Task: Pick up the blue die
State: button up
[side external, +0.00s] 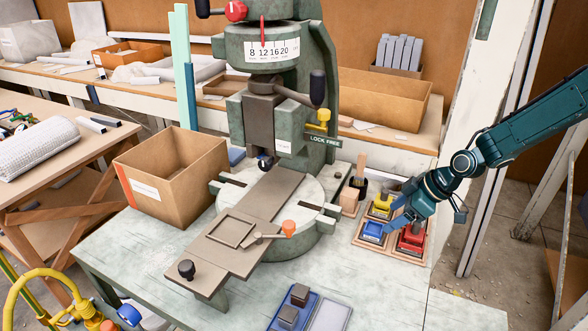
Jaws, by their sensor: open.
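The blue die (372,230) sits in a wooden-edged tray at the right side of the bench. A yellow die (382,206) sits just behind it and a red die (412,238) to its right. My gripper (398,221) reaches in from the right, low over these dies. It is open, with a fingertip close to the right side of the blue die. Whether it touches the die cannot be told. My gripper partly covers the yellow and red dies, and its far finger is hard to make out.
The green fly press (270,110) stands left of the dies, with its bed and an orange-knobbed lever (288,228) nearby. A brush in a holder (358,186) stands behind the dies. A cardboard box (172,178) is at left. A blue tray (292,312) with grey blocks lies in front.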

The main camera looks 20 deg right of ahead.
aim_at(372, 229)
jog(key=shift+w+a+f, duration=0.25)
jog(key=shift+w+f, duration=0.05)
jog(key=shift+f, duration=0.3)
jog(key=shift+x, duration=2.6)
jog(key=shift+r, duration=0.1)
jog(key=c, duration=1.4)
